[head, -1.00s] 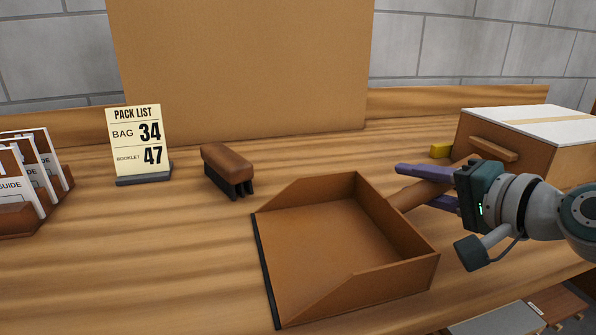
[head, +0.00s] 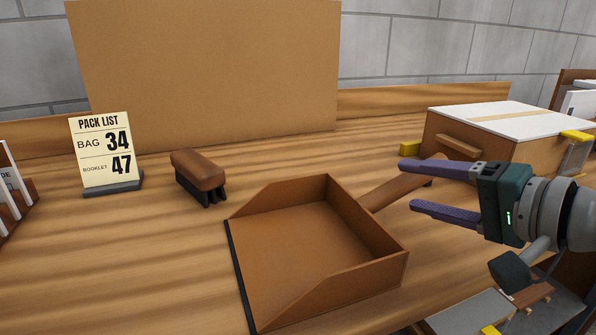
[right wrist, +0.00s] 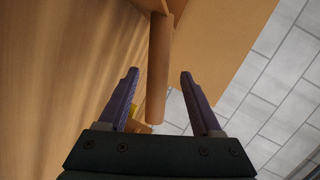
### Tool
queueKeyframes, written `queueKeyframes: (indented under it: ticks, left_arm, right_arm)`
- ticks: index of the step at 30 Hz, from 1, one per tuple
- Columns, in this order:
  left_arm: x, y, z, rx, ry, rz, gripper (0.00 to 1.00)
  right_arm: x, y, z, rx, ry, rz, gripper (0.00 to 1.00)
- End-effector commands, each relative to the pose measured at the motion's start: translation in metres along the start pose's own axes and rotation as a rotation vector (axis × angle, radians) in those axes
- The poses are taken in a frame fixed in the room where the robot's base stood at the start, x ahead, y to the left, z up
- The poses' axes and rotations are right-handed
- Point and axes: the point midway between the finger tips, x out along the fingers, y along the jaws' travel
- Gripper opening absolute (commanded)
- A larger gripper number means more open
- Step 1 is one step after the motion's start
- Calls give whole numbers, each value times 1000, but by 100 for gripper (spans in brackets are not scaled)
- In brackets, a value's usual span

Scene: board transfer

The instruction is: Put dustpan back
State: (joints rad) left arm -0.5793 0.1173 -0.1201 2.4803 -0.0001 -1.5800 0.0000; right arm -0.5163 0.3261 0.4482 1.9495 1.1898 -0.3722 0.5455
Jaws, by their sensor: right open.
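The brown dustpan (head: 310,235) lies on the wooden table with its dark front edge to the left. Its handle (head: 385,192) points to the back right. My right gripper (head: 408,185) is open at the handle; its upper finger covers part of the handle's far end. In the right wrist view the handle (right wrist: 159,70) runs between the spread fingers of the gripper (right wrist: 160,74), with a gap on both sides. My left gripper is not in view.
A brown brush (head: 198,176) stands left of the dustpan. A pack list sign (head: 105,150) and booklets (head: 10,190) are farther left. A brown box with a white top (head: 500,140) stands behind my right gripper. A tall tan board (head: 205,70) is at the back.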

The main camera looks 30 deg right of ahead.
Motion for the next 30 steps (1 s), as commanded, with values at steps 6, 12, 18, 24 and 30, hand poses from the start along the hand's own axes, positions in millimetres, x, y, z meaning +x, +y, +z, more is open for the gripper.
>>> queueKeyframes:
  ticks: [6, 12, 18, 24, 30]
  left_arm:
    - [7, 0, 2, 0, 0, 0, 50]
    - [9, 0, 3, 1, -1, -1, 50]
    - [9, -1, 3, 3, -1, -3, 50]
    - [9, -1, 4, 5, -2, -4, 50]
    - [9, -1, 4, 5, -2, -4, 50]
  right_arm:
    - [-36, 3, 1, -1, -1, 3, 66]
    - [-51, 1, 0, -1, 0, 1, 66]
    - [-53, 0, 0, 1, 0, -1, 66]
    - [-53, 0, 0, 0, 0, -1, 66]
    - [-53, 0, 0, 0, 0, -1, 66]
